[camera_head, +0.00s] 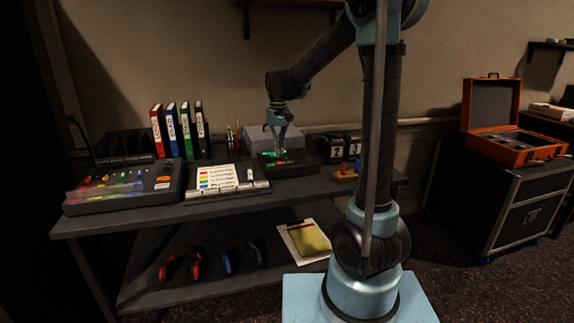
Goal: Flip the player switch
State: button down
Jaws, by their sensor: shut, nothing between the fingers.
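A low black device (295,168) with a green glow on its top sits on the desk (225,206), right of the middle. It may be the player; its switch is too small to make out. My gripper (280,149) points down over this device at the green glow, with its fingers shut and empty. I cannot tell whether the fingertips touch the device. The gripper hides part of its top.
A mixing console (125,187) with coloured controls stands at the left. A panel with a coloured list (222,180) is beside it. Several binders (180,131) and a grey box (262,138) stand behind. An orange open case (514,151) is far right.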

jog(key=shift+f, duration=0.95)
dwell(0.6)
jog(key=shift+r, duration=3.55)
jog(key=shift+d, duration=0.1)
jog(key=s+d+f+m+t, duration=0.1)
jog(key=s+d+f, duration=0.1)
jog(key=s+d, duration=1.3)
jog(key=s+d+f+m, duration=0.1)
jog(key=s+d+f, duration=0.2)
jog(key=s+f, duration=0.3)
jog(key=s+d+f+m+t, duration=0.1)
jog(key=s+d+f, duration=0.2)
jog(key=s+f, duration=0.3)
jog(key=s, duration=0.4)
jog(key=shift+s+d+f, duration=0.3)
jog(key=shift+s+f, duration=0.1)
